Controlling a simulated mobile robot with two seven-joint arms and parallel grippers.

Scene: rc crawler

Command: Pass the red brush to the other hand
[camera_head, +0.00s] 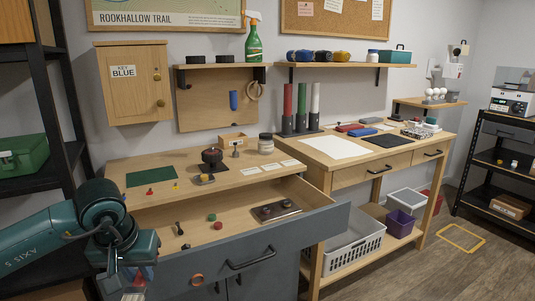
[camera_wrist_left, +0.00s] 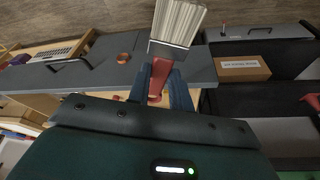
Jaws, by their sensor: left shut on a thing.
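The red brush (camera_wrist_left: 178,24) has pale bristles and a metal band in the left wrist view. Its red handle sits between the two blue-grey fingers of my left gripper (camera_wrist_left: 161,82), which is shut on it. In the head view my left gripper (camera_head: 130,279) is low at the left edge, in front of the cabinet and below the open drawer. The brush (camera_head: 134,294) shows there only as a small red and pale patch at the bottom of the picture, partly cut off. My right gripper is not in view.
The open drawer (camera_head: 235,217) juts out from the grey cabinet (camera_head: 205,274) and holds small parts and a tray. A wooden workbench (camera_head: 375,175) stands to the right. Open floor (camera_head: 405,275) lies at the lower right.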

